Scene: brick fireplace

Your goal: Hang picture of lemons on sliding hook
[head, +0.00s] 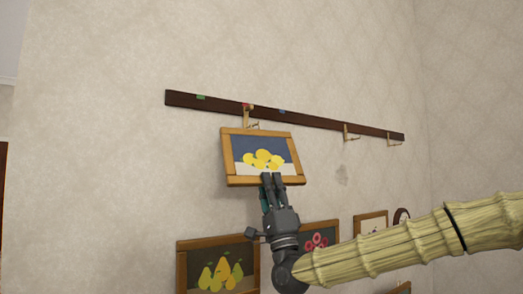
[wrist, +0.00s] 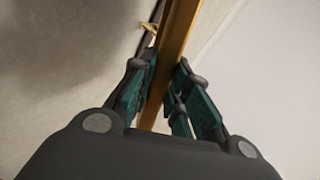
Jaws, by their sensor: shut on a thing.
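The picture of lemons (head: 238,152) has a wooden frame and shows yellow lemons on a dark blue and white ground. My gripper (head: 268,182) is shut on the middle of its lower edge in the head view. In the wrist view my gripper (wrist: 163,95) has the wooden frame (wrist: 180,40) edge-on between its fingers. A dark wooden rail (head: 320,121) runs along the wall above the picture. A brass hook (head: 247,116) hangs from the rail just above the picture's top edge. I cannot tell whether hook and picture touch.
Two more brass hooks, a middle one (head: 347,132) and a right one (head: 391,140), hang further right on the rail. A pear picture (head: 217,264) and a picture with red rings (head: 318,241) are below, with other frames to the right. The wall left of the lemons is bare.

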